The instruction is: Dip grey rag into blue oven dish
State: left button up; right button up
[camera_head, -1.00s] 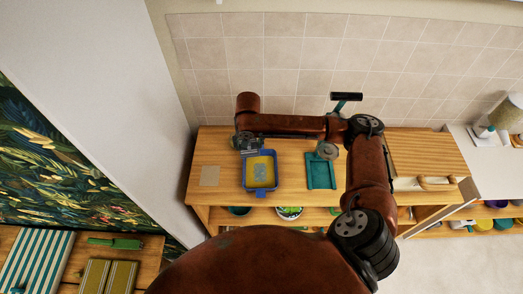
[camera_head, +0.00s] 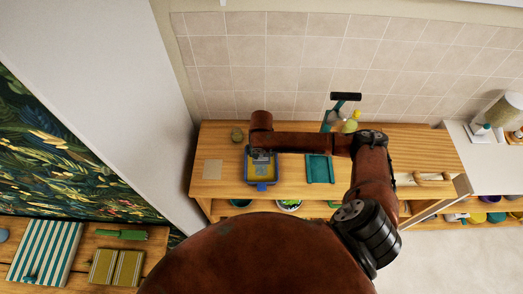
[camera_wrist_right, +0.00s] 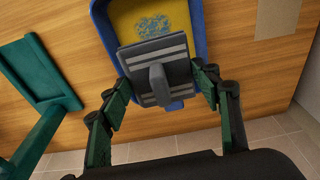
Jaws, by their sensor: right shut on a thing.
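The blue oven dish (camera_head: 262,185) stands on the wooden cupboard top, with a yellow inside; it also shows in the right wrist view (camera_wrist_right: 200,25). A bluish speckled patch shows on its yellow floor. My right gripper (camera_head: 261,154) is over the wall-side part of the dish. In the right wrist view its fingers (camera_wrist_right: 160,88) are at both sides of the grey rag (camera_wrist_right: 138,55), a flat dark grey piece with lighter stripes and a raised middle. The rag overlaps the dish's edge in that view; I cannot tell whether it touches the dish. My left gripper is out of view.
A teal tray (camera_head: 320,169) lies right of the dish, a beige square (camera_head: 212,169) left.

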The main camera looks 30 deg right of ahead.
jog(key=b, duration=0.1)
send_over(261, 166)
jog(key=f, duration=0.5)
jog(key=shift+s+a, duration=0.15)
jog(key=shift+s, duration=0.2)
jog(key=shift+f+b, duration=0.9)
jog(key=shift+f, duration=1.65)
jog(key=shift+f, duration=0.1)
notch_tip(261, 166, up, 8)
jog(key=p, duration=0.9)
jog(key=shift+f, duration=0.25)
